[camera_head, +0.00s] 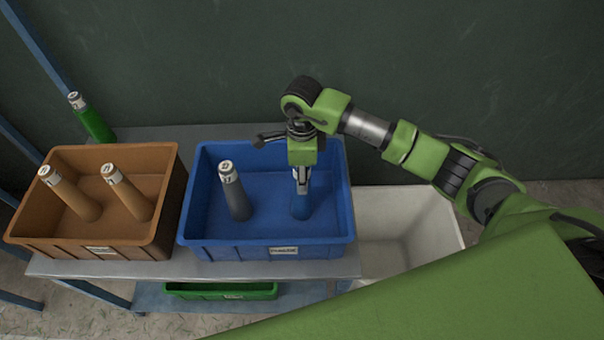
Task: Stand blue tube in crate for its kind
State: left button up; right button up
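The blue tube (301,207) is upright inside the blue crate (270,252), in its right half. My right gripper (301,180) comes down over the tube from above, its fingers closed around the tube's top end, which they mostly hide. I cannot tell whether the tube's foot touches the crate floor. A dark grey tube (235,195) with a white cap stands in the left half of the same crate, apart from the blue tube. My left gripper is not in view.
A brown crate (95,250) with two brown tubes stands to the left on the same grey table (200,265). A green tube (92,120) stands behind it. A green crate (220,290) sits on the lower shelf, and a white bin (410,230) stands to the right.

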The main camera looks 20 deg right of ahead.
jog(key=shift+f, duration=0.15)
jog(key=o, duration=1.3)
notch_tip(320, 180, up, 11)
jog(key=b, duration=0.3)
jog(key=shift+r+b, duration=0.2)
jog(key=shift+b, duration=0.2)
jog(key=shift+r, duration=0.5)
jog(key=shift+f, duration=0.1)
